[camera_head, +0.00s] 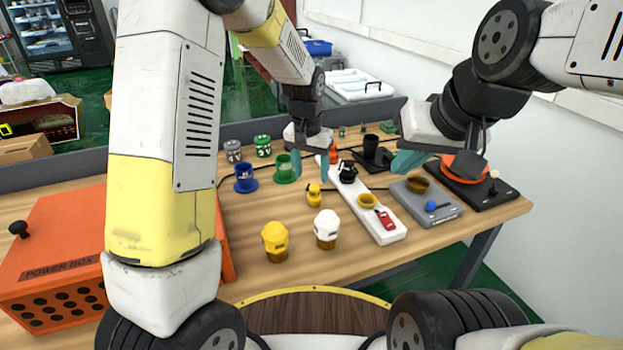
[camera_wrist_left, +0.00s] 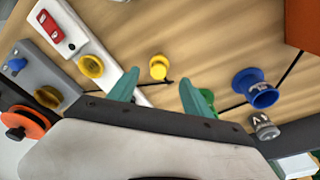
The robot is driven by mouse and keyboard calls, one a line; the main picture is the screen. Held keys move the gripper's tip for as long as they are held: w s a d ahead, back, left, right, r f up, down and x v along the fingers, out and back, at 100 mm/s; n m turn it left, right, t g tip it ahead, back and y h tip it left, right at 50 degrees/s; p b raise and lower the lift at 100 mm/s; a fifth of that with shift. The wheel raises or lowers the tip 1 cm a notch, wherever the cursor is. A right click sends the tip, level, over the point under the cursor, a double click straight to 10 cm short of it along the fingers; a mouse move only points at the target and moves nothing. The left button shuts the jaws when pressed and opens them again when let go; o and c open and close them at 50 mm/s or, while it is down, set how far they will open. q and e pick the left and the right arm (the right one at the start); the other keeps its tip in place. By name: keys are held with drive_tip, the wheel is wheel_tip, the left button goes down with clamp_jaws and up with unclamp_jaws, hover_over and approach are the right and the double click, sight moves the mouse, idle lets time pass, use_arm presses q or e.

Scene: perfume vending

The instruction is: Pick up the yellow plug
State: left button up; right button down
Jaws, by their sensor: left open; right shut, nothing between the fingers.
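The yellow plug (camera_head: 314,194) stands upright on the wooden table, left of the white power strip (camera_head: 378,222). In the left wrist view the yellow plug (camera_wrist_left: 158,66) appears just beyond the fingertips, in line with the gap between them. My left gripper (camera_head: 311,165) is open and empty, pointing down behind the plug in the head view. Its two teal fingers (camera_wrist_left: 159,78) also show in the left wrist view, apart from the plug. My right gripper (camera_head: 404,162) is shut and empty above the table's right part.
A blue plug (camera_head: 246,179) and a green one (camera_head: 284,170) stand to the left. Yellow and white figure-like pieces (camera_head: 275,240) stand in front. An orange power box (camera_head: 60,260) is at left; a grey block (camera_head: 428,204) and a black board (camera_head: 497,190) are at right.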

sight(314, 188)
use_arm(q)
drive_tip(key=shift+w+d+f, duration=0.2)
drive_tip(key=shift+w+f, duration=0.05)
drive_tip(key=shift+f, duration=0.25)
drive_tip(key=shift+w+d+f, duration=0.15)
drive_tip(key=shift+w+f, duration=0.05)
drive_tip(key=shift+f, duration=0.3)
drive_tip(key=f, duration=0.7)
drive_tip(key=shift+w+d+f, duration=0.1)
drive_tip(key=shift+w+f, duration=0.2)
drive_tip(key=shift+w, duration=0.05)
clamp_jaws()
